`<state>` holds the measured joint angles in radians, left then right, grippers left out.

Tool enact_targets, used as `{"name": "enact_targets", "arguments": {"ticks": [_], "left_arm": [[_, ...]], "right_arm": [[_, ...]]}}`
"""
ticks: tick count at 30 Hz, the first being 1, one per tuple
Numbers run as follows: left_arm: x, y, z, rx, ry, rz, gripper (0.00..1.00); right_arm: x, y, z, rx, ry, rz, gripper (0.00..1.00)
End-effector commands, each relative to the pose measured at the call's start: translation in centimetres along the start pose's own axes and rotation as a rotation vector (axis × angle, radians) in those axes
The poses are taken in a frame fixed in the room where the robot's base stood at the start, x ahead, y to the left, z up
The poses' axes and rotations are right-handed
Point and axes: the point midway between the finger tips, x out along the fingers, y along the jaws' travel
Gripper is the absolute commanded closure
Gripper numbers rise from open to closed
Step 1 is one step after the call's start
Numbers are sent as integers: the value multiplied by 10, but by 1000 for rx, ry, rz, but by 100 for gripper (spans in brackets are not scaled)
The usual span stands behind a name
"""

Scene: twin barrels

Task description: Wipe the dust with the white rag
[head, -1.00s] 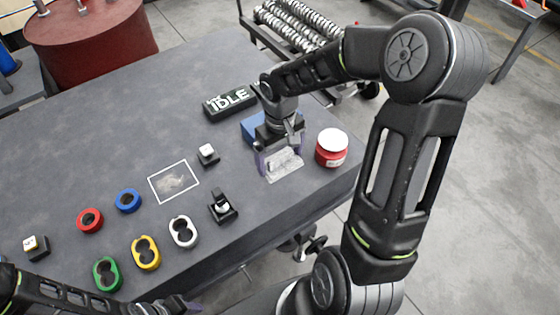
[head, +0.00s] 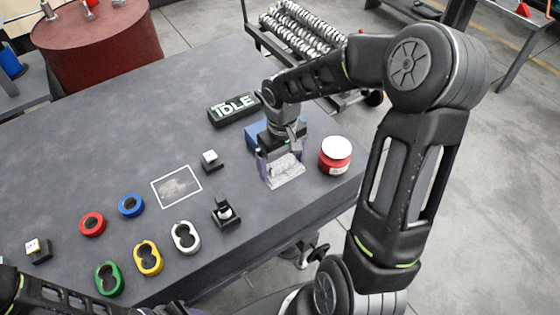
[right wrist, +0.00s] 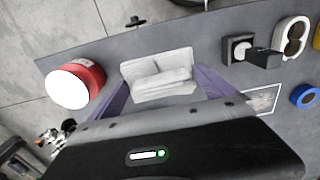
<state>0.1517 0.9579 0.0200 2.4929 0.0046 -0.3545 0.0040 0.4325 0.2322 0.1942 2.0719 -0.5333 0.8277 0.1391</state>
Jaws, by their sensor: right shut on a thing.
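The white rag (head: 287,171) lies crumpled near the table's right edge, and it also shows in the right wrist view (right wrist: 158,75). My right gripper (head: 281,165) points down over the rag, its purple fingers on either side; it is shut on the rag, which seems at table level. The fingers also show in the right wrist view (right wrist: 168,92). The dust (head: 177,187) is a pale smudge inside a white outlined square, left of the rag. My left arm enters at the bottom left; its gripper is barely visible at the bottom edge.
A red jar with a white lid (head: 336,154) stands close right of the rag. A blue box (head: 257,134) and an IDLE sign (head: 233,108) are behind. Between rag and dust are a block with a white top (head: 211,160) and a black holder (head: 225,212). Coloured rings stand left.

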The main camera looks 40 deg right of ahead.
Motion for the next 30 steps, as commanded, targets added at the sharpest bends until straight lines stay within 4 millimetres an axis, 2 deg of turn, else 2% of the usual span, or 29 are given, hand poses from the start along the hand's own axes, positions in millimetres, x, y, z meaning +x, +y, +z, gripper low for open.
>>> {"name": "enact_targets", "arguments": {"ticks": [5, 9, 12, 15, 19, 30], "left_arm": [[0, 0, 0, 0, 0, 0, 64], [0, 0, 0, 0, 0, 0, 64], [0, 0, 0, 0, 0, 0, 64], [0, 0, 0, 0, 0, 0, 64], [0, 0, 0, 0, 0, 0, 64], [0, 0, 0, 0, 0, 0, 64]], "right_arm": [[-15, -28, -32, -13, 5, -3, 38], [-35, -67, -66, -21, 6, -3, 38], [-49, -96, -84, -23, 4, -3, 38], [-59, -116, -94, -24, 2, -1, 38], [-64, -125, -98, -22, 1, 0, 38], [-63, -125, -98, -22, 1, 0, 38]]}}
